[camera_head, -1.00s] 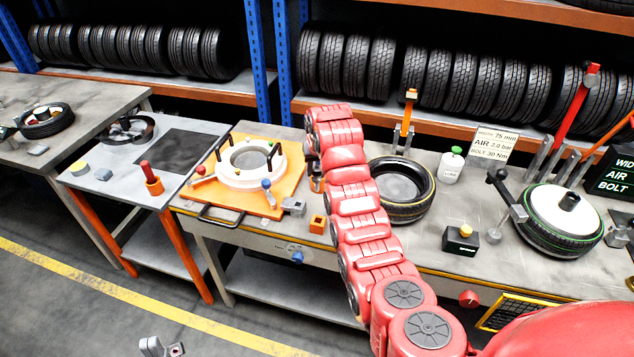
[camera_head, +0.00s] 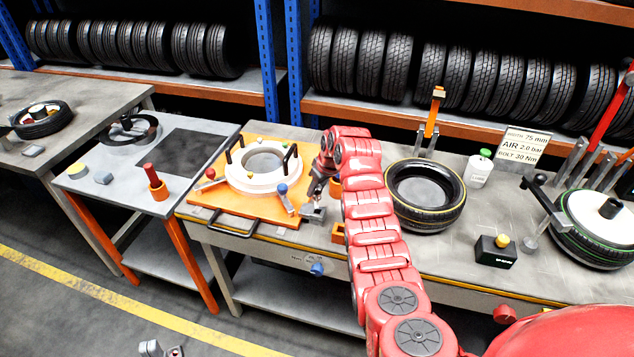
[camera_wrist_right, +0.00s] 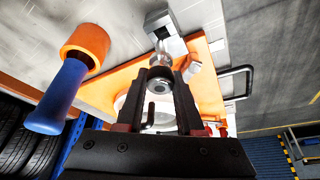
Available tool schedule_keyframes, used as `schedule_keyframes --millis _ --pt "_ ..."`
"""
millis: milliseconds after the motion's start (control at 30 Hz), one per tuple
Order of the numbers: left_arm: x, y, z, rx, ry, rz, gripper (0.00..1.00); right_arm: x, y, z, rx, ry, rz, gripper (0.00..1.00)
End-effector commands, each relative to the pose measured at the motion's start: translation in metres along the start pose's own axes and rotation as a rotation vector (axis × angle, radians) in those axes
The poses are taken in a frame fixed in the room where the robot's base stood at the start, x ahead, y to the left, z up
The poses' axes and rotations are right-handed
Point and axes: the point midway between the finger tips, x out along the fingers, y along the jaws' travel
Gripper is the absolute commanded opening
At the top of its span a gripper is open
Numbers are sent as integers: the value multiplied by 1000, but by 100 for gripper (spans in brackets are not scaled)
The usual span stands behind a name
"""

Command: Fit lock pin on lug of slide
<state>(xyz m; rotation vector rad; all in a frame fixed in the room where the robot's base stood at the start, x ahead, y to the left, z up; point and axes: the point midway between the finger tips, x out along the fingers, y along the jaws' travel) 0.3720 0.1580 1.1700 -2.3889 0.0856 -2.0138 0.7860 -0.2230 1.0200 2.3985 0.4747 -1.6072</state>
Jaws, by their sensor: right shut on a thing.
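My right gripper (camera_head: 314,199) is shut on a small metal pin with a round, ring-like end (camera_wrist_right: 160,82), seen between its fingers in the right wrist view. The grey lug block (camera_head: 312,214) sits at the right corner of the orange slide plate (camera_head: 228,205). The pin is close above or beside the lug, which also shows in the right wrist view (camera_wrist_right: 166,28). I cannot tell whether they touch. My left gripper (camera_head: 162,350) is at the bottom edge of the head view, mostly cut off, away from the bench.
A white ring (camera_head: 236,177) with black handles stands on the plate. A blue handle (camera_wrist_right: 57,97) stands in an orange holder (camera_wrist_right: 86,42) beside my right gripper. An orange block (camera_head: 339,233) and a tyre (camera_head: 428,213) are near my right arm.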

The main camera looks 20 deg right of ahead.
Motion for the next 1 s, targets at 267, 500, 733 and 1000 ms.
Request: schedule_keyframes --millis 267,500,733,1000 --pt "0 0 0 0 0 0 0 2 0 1 1 1 1 0" --pt "0 0 0 0 0 0 0 2 1 1 1 1 1 0" --pt "-4 0 1 0 0 0 0 3 1 1 1 1 1 0" --pt "-9 0 2 0 0 0 0 3 1 1 2 1 2 0"
